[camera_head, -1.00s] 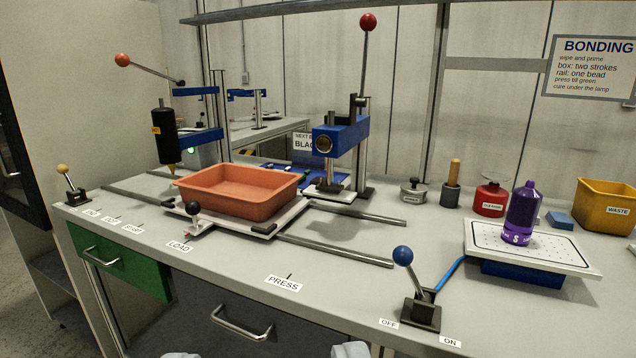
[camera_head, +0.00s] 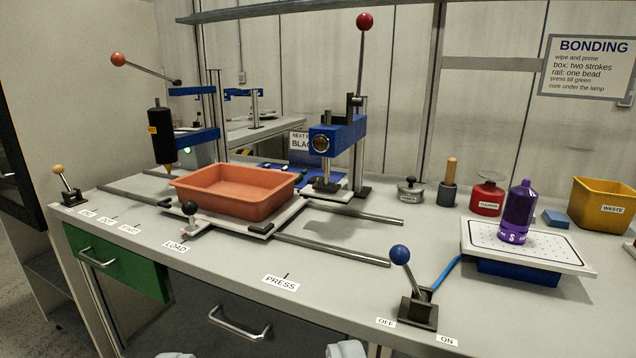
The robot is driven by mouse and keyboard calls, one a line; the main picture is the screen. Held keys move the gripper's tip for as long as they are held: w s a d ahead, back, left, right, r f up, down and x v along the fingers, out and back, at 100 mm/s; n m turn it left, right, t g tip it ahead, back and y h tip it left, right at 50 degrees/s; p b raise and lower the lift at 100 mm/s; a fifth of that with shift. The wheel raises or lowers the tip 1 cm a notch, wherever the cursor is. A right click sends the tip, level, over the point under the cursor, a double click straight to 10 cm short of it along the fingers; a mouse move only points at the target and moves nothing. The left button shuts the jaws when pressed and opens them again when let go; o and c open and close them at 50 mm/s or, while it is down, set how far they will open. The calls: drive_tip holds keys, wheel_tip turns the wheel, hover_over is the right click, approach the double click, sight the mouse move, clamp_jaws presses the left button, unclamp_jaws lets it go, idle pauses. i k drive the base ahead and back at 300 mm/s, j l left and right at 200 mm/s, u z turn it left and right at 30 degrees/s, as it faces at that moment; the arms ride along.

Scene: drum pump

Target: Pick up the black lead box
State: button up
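I cannot make out a black lead box in this view. A sign (camera_head: 299,142) at the back, partly hidden by the blue press (camera_head: 338,135), reads "NEXT B..." and "BLAC...". Behind the orange tray (camera_head: 213,199) and the press lies a blue surface (camera_head: 303,163) with small items, too small and covered to tell. The orange tray looks empty and sits on the sliding carriage on the rails. Only the pale fingertips of my gripper (camera_head: 261,352) show at the bottom edge, wide apart with nothing between them, in front of the bench.
A black dispenser (camera_head: 162,135) stands at left. A blue-knobbed lever (camera_head: 400,255) rises at the front edge. At right are a purple bottle (camera_head: 518,210) on a white perforated plate (camera_head: 560,255), a red tin (camera_head: 488,198) and a yellow waste bin (camera_head: 602,208). The front right bench top is clear.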

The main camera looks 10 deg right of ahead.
sight(313, 180)
drive_tip(key=i+j+z, duration=0.1)
drive_tip(key=i+j, duration=0.2)
drive_tip(key=i, duration=0.2)
drive_tip(key=i+j, duration=0.3)
drive_tip(key=i, duration=0.2)
drive_tip(key=i+j+z, duration=0.15)
drive_tip(key=i+j, duration=0.15)
drive_tip(key=i, duration=0.2)
